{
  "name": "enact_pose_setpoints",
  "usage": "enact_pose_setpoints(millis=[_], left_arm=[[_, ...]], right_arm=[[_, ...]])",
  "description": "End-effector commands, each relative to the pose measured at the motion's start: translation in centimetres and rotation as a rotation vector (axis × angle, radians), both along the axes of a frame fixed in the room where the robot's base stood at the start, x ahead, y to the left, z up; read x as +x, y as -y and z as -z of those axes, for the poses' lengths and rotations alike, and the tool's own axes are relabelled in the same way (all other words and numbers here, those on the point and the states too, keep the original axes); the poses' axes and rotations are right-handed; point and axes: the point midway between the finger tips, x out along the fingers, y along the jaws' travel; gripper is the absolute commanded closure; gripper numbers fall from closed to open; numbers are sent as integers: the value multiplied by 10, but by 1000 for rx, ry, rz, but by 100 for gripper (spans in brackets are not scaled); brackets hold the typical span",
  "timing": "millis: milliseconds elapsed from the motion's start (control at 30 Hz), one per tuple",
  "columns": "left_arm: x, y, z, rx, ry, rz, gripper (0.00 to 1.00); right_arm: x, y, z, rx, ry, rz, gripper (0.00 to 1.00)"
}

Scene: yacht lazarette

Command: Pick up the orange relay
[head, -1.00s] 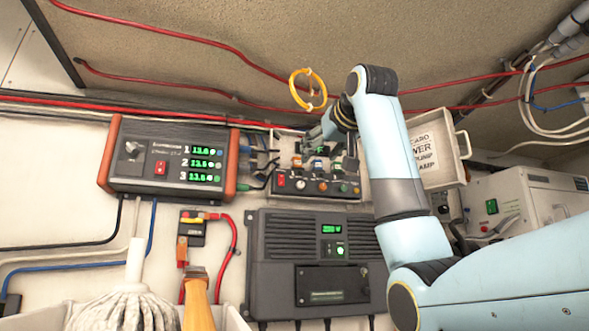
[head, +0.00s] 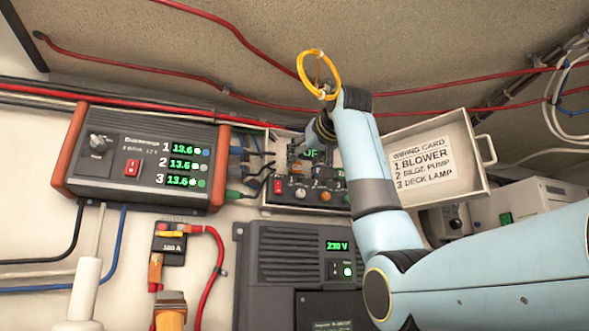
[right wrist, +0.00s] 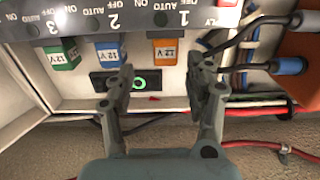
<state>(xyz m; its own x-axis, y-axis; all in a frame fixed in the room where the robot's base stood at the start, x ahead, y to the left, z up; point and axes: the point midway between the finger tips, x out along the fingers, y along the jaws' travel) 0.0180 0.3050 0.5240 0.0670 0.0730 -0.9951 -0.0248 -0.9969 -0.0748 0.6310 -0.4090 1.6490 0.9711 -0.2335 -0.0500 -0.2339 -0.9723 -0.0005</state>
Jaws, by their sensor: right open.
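The orange relay (right wrist: 165,52), with a "12 V" label, is plugged into the panel below the switch marked 1 in the right wrist view. My right gripper (right wrist: 162,70) is open, with one finger on either side of the space in front of the orange relay and nothing held. A blue relay (right wrist: 110,53) and a green relay (right wrist: 62,54) sit farther left in the same row. In the head view my right gripper (head: 308,146) reaches into the panel box (head: 283,208), and the arm hides part of it. My left gripper is not in view.
A wiring card (head: 423,163) on the open lid stands right of my arm. A battery monitor (head: 145,155) is on the left, with an inverter (head: 290,260) below the box. Cables run beside the relays.

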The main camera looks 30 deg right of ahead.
Motion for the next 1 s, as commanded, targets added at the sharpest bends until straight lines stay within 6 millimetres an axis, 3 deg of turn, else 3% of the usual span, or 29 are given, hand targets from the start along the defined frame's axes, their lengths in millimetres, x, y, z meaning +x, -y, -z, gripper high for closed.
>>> enact_pose_setpoints(millis=[300, 633, 1000], left_arm=[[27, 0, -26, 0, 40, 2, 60], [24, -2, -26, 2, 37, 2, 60], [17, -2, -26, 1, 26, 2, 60]], right_arm=[[44, 4, -3, 1, -3, 0, 46], [52, 5, 0, -1, -1, 0, 47], [52, 5, 0, 0, 0, 0, 96]])
